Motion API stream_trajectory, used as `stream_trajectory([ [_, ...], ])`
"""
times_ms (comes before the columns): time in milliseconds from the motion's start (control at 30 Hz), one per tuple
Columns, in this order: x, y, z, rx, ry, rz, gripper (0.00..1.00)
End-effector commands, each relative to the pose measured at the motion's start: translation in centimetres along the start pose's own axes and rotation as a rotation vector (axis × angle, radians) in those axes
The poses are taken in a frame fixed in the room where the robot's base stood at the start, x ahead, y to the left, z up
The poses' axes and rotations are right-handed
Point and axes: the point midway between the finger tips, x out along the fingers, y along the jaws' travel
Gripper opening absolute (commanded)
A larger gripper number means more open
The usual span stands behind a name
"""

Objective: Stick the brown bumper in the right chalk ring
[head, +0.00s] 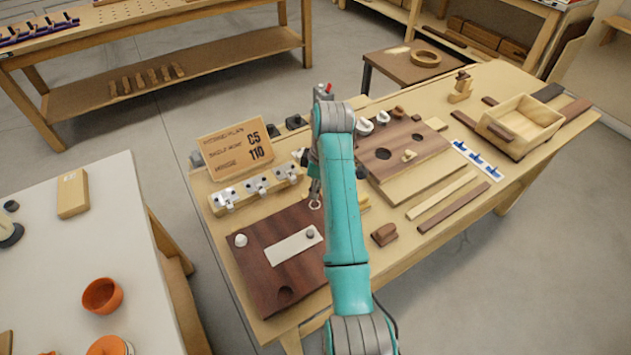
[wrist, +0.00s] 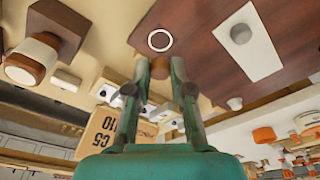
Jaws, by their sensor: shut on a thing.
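The dark wood panel (head: 262,266) lies on the bench, with a white chalk ring (head: 315,204) near its far right corner. The ring (wrist: 160,40) also shows on the panel in the wrist view. My gripper (wrist: 160,75) is shut on the brown bumper (wrist: 158,69), just short of the ring in that view. The gap between them is hard to judge. In the head view my arm hides most of the gripper and the bumper. A second chalk ring is not clearly visible.
A pale plate (head: 288,246) with a grey knob (head: 310,233) lies on the panel. A white bumper (head: 240,240) stands at the panel's left. A rail with metal clamps (head: 257,188) and a cardboard sign (head: 236,147) stand behind. A brown block (head: 384,234) sits right of my arm.

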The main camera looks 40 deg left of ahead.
Motion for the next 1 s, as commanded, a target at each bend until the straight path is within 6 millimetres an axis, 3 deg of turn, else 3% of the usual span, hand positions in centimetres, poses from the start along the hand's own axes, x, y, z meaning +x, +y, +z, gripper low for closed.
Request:
stream_trajectory([
  [433, 3.3, 0.0, 0.5, -0.001, 0.0, -0.001, 0.1],
  [1000, 3.8, 0.0, 0.6, 0.0, 0.0, 0.0, 0.1],
])
